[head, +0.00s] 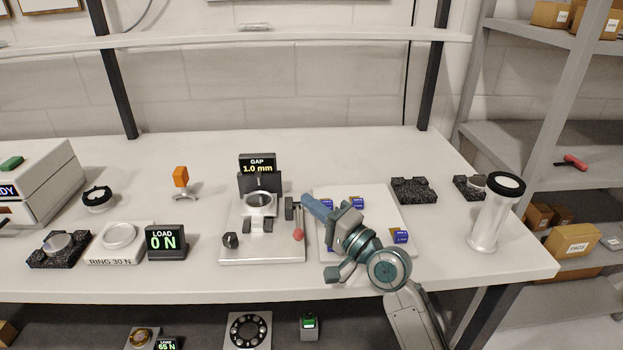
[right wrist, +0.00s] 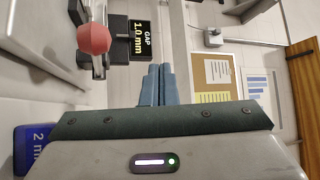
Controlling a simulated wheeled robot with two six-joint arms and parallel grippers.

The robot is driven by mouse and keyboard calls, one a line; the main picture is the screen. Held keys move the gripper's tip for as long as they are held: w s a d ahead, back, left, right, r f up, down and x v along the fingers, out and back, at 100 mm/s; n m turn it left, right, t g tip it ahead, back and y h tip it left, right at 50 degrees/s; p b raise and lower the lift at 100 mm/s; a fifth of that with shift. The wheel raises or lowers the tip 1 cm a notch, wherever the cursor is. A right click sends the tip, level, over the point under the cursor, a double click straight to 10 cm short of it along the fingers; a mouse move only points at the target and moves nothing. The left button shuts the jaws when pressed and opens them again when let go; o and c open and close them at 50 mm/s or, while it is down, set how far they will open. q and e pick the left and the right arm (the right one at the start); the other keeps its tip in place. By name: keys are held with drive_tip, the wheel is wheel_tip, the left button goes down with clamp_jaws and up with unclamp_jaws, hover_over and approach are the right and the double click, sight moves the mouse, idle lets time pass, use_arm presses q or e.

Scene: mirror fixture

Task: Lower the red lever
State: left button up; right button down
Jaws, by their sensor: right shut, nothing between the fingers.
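The red lever's round knob (head: 298,234) sits at the right side of the pale mirror fixture (head: 235,252), on a dark arm beside a dark block. In the right wrist view the red knob (right wrist: 93,39) shows at the upper left, apart from my fingers. My right gripper (head: 308,200) is shut and empty, its blue fingers reaching in from the right close to the dark block above the knob; I cannot tell whether they touch it. Its closed fingertips point up in the right wrist view (right wrist: 160,70). The gap display (head: 257,164) reads 1.0 mm. My left gripper is not in view.
A white board (head: 385,205) with blue blocks lies under my right arm. A load display (head: 166,242) reading 0 N and a ring stand (head: 118,240) are left of the fixture. A clear cylinder (head: 490,225) stands near the right edge. The bench between the orange-topped stand and fixture is clear.

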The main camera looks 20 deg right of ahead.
idle(0.4)
drive_tip(key=b+v, duration=0.1)
drive_tip(key=v, duration=0.8)
drive_tip(key=shift+d+f, duration=0.1)
drive_tip(key=shift+v, duration=0.85)
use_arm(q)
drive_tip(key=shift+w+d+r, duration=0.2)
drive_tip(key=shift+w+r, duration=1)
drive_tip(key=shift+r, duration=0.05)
